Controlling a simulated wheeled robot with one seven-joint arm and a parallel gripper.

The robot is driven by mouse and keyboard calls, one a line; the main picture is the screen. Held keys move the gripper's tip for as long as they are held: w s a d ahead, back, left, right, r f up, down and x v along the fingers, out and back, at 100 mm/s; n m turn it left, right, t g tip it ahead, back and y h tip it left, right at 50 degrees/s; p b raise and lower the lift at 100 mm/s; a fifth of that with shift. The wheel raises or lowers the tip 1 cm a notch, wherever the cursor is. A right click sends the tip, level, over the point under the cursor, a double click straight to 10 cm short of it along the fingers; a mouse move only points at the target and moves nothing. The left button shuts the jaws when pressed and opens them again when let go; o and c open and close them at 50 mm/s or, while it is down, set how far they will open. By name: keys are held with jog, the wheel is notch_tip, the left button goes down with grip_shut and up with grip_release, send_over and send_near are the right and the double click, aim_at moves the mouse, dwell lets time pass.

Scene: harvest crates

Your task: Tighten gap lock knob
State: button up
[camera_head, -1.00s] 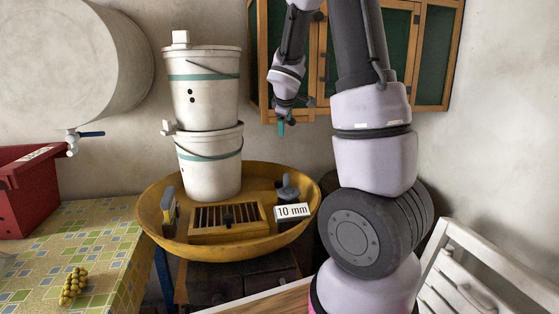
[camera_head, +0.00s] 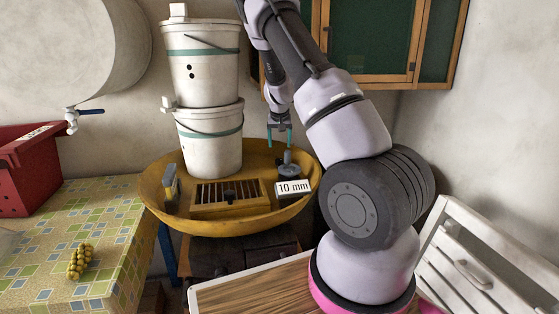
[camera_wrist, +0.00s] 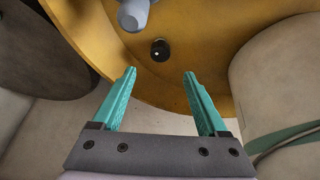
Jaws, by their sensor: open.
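In the wrist view a small round black knob (camera_wrist: 160,50) with a pale spot shows in the yellow bowl (camera_wrist: 205,30), beyond my fingertips. A grey rounded handle (camera_wrist: 133,14) is just above it in that picture. In the head view a grey upright handle (camera_head: 288,158) stands behind a "10 mm" label (camera_head: 293,188) in the bowl (camera_head: 235,226). A dark knob (camera_head: 230,195) sits on the slatted wooden frame (camera_head: 205,210). I cannot tell whether the two knobs are the same. My gripper (camera_head: 279,136) is open and empty, pointing down above the bowl's back right part.
Two stacked white buckets (camera_head: 205,80) stand in the bowl left of my gripper; one (camera_wrist: 270,85) is close on the right in the wrist view. A grey block (camera_head: 171,184) is at the bowl's left. A tiled table (camera_head: 50,225) is left, a white slatted chair (camera_head: 470,255) right.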

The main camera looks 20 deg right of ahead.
aim_at(279, 159)
jog(key=x, duration=1)
grip_shut()
